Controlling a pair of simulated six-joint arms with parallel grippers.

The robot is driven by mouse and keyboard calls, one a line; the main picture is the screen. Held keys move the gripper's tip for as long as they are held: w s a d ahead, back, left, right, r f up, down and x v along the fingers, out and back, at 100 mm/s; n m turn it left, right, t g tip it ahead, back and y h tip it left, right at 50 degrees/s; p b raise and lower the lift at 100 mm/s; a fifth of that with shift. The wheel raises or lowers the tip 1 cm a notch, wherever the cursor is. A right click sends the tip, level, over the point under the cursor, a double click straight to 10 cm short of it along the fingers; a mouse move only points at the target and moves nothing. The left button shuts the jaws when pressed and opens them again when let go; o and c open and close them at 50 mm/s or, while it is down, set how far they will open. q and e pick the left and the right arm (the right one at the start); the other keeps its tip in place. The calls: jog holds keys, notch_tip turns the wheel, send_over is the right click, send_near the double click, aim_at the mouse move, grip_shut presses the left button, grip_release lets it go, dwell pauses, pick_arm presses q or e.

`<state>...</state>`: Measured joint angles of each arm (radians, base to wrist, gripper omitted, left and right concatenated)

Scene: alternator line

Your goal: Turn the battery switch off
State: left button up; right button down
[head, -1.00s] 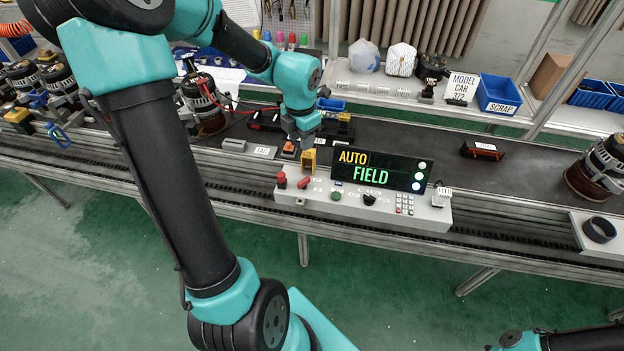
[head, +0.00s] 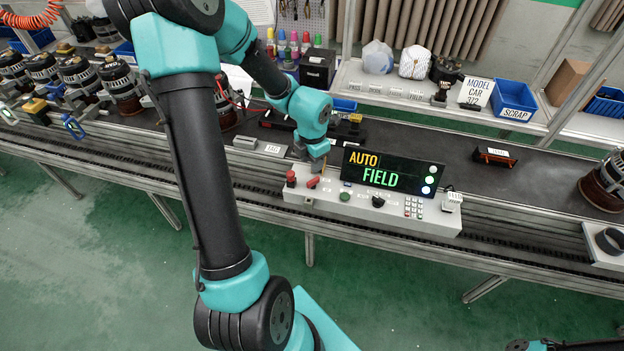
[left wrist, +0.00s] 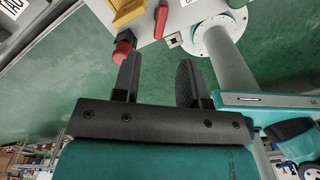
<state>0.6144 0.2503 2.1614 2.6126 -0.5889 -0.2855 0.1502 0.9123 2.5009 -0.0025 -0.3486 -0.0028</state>
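The grey control panel (head: 400,218) stands at the belt's front edge, its display reading AUTO FIELD. A red lever switch (head: 313,182) sits at its left end beside a red mushroom button (head: 291,179). Their labels are too small to read, so I cannot confirm which is the battery switch. My left gripper (head: 316,168) is just above and behind the lever. The left wrist view shows its fingers (left wrist: 160,60) apart and empty, with the red lever (left wrist: 161,20), red button (left wrist: 122,52) and a yellow part (left wrist: 127,10) beyond the tips. My right gripper is out of view.
A round black knob (head: 378,201), green button (head: 345,196) and keypad (head: 414,208) share the panel. A small labelled box (head: 452,201) stands at its right end. Alternators (head: 120,85) line the belt at left.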

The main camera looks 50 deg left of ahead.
aim_at(312, 181)
pick_arm(q)
notch_tip(312, 181, down, 9)
jog(key=shift+r, duration=0.1)
dwell(0.3)
grip_shut()
dwell(0.4)
